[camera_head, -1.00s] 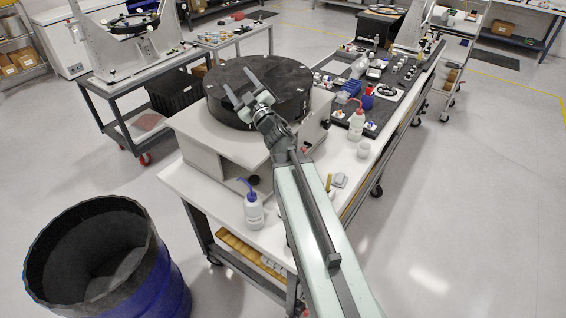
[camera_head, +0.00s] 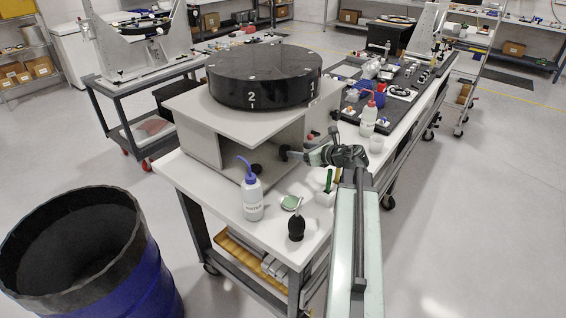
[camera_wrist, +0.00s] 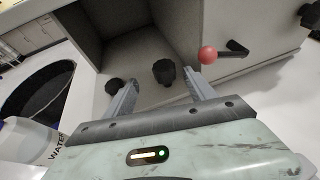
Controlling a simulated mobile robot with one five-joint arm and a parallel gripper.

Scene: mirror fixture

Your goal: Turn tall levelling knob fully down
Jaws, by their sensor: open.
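Several black knobs sit on the pale box fixture (camera_head: 203,148). In the wrist view one thick, ribbed black knob (camera_wrist: 163,71) stands ahead of my gripper (camera_wrist: 161,86), between the lines of its two fingers and apart from both. A second black knob (camera_wrist: 115,86) is close by the left fingertip. I cannot tell for certain which is the tall levelling knob. In the head view a black knob (camera_head: 256,169) shows low at the box's front corner. My gripper (camera_head: 292,156) is open and empty before the box's open side; its fingertips are hard to make out there.
A red-balled lever (camera_wrist: 207,54) is just beyond the right finger. The black numbered disc (camera_head: 262,76) sits on the box. A water bottle (camera_head: 252,194), a black bulb (camera_head: 296,227) and a green-topped item (camera_head: 291,203) stand on the bench front. A large bin (camera_head: 130,265) is at left.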

